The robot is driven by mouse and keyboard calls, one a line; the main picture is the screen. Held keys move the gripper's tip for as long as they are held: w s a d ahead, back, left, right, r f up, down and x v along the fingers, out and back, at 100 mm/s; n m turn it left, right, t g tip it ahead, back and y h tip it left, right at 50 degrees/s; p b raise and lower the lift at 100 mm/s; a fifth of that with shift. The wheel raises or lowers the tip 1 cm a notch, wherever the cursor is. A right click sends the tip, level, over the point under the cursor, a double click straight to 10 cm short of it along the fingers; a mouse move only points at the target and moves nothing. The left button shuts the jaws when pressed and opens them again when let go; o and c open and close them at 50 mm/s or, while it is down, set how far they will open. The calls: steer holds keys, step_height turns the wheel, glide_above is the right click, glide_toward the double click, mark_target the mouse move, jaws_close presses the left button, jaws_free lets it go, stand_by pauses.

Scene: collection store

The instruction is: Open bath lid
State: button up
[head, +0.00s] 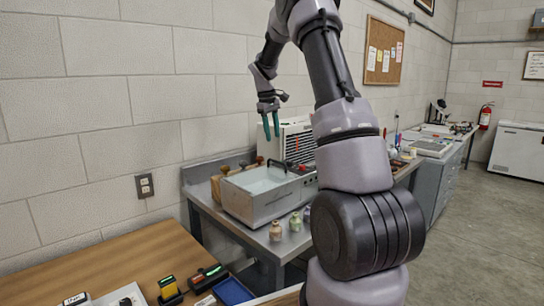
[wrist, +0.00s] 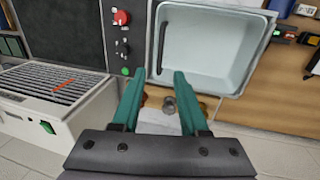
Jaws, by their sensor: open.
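The bath (head: 250,207) is a metal box on the bench, with a pale, glassy top that appears to be its lid (head: 262,183), lying flat. A black bar handle (head: 277,163) stands at one end of the top. In the wrist view the pale lid (wrist: 215,55) has the handle (wrist: 162,48) along its left side. My gripper (head: 270,124) is open and empty, above and behind the bath near the wall. In the wrist view its teal fingers (wrist: 166,85) point toward the bath's near edge, apart from the handle. The lid's hinge cannot be made out.
A white vented unit (head: 297,140) stands beside the bath, close to the wall. A dark control panel (wrist: 122,40) carries a red knob (wrist: 122,17). Small jars (head: 276,231) stand on the bench's front edge. A wooden desk (head: 120,265) holds handheld devices at the lower left.

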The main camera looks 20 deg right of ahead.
glide_above(276, 170)
step_height(276, 170, down, 10)
steer(key=shift+s+a+r, duration=0.1)
steer(key=shift+s, duration=0.05)
jaws_close()
stand_by(1.4)
